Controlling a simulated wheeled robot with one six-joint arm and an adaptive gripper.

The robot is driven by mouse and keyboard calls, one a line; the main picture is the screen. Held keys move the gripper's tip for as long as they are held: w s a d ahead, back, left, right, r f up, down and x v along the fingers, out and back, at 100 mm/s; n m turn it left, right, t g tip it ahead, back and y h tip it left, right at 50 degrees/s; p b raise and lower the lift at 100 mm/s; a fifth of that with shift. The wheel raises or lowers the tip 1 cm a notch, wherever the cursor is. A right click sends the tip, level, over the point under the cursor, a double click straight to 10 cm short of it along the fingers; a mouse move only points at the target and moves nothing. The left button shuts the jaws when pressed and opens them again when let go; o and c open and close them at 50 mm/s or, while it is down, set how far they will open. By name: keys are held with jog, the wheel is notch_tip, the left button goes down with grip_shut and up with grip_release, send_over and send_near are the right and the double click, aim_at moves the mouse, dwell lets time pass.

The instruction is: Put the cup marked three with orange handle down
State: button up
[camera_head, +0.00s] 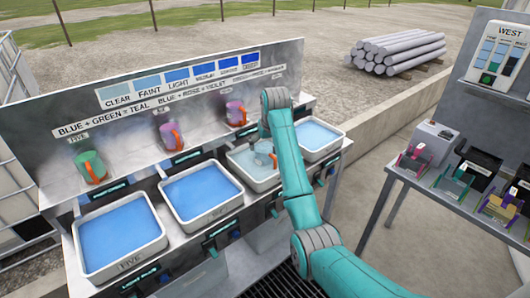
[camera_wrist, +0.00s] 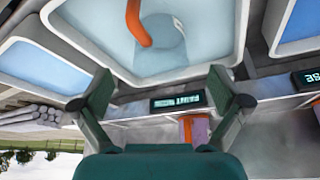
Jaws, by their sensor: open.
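A clear cup (camera_head: 264,150) with an orange handle stands in the third tote (camera_head: 240,166), in pale water, beside my arm in the head view. It also shows in the wrist view as a translucent cup (camera_wrist: 168,42) with its orange handle (camera_wrist: 137,22) towards the left. I cannot read a number on it. My gripper (camera_wrist: 160,102) is open, its two fingers wide apart with nothing between them. In the wrist view the cup lies beyond the fingertips, apart from them. My arm hides the gripper in the head view.
Other totes (camera_head: 162,246) (camera_head: 242,199) hold blue water. A side table (camera_head: 440,190) with several devices stands right.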

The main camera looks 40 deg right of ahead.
jog(key=shift+v, duration=1.6)
jog(key=shift+f, duration=0.1)
